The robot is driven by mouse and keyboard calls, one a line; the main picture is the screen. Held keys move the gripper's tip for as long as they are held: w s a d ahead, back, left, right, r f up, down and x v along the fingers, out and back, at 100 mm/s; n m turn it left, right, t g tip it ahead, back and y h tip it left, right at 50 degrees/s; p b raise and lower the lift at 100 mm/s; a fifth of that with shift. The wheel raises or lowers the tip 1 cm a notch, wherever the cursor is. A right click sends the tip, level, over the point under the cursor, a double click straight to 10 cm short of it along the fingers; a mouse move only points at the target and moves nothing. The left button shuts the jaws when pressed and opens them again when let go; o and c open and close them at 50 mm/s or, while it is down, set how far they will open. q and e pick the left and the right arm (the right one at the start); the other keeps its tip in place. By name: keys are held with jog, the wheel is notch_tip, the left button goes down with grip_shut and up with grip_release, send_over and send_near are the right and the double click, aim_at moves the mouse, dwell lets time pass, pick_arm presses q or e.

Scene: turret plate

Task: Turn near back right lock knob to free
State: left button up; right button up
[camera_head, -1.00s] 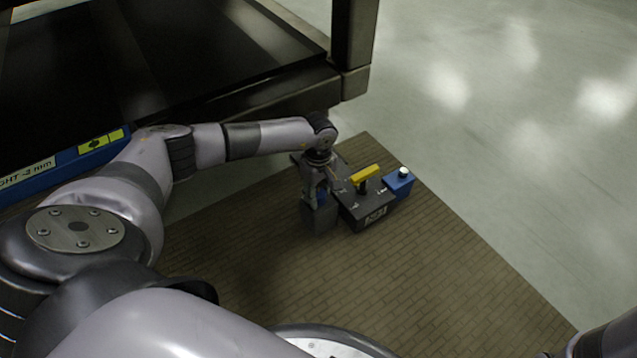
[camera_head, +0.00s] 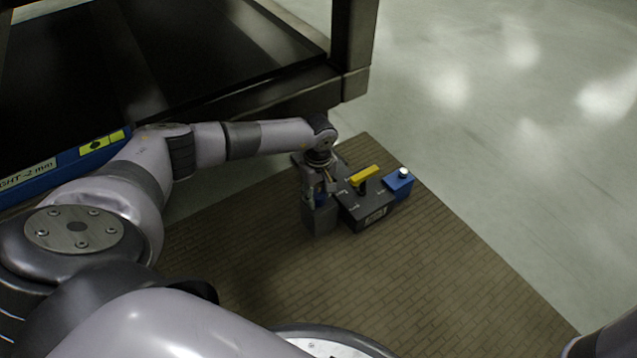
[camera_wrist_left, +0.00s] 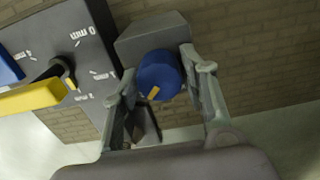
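The lock knob (camera_wrist_left: 158,76) is a round blue knob with a short yellow mark, on a grey block (camera_wrist_left: 150,38) in the left wrist view. My left gripper (camera_wrist_left: 162,70) is open and reaches down over it, one finger on each side, with gaps showing between the fingers and the knob. My right gripper is outside the views.
Beside the knob stands a dark box with printed marks (camera_head: 372,212) and a yellow lever (camera_head: 364,173). A small blue block with a white button (camera_head: 399,182) is to its right. The brick-patterned floor (camera_head: 420,270) in front is clear. A dark frame (camera_head: 260,95) rises behind.

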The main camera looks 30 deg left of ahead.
aim_at(319, 194)
pick_arm(q)
jog(key=shift+o, duration=1.4)
jog(key=shift+r, duration=0.1)
notch_tip(319, 194, up, 12)
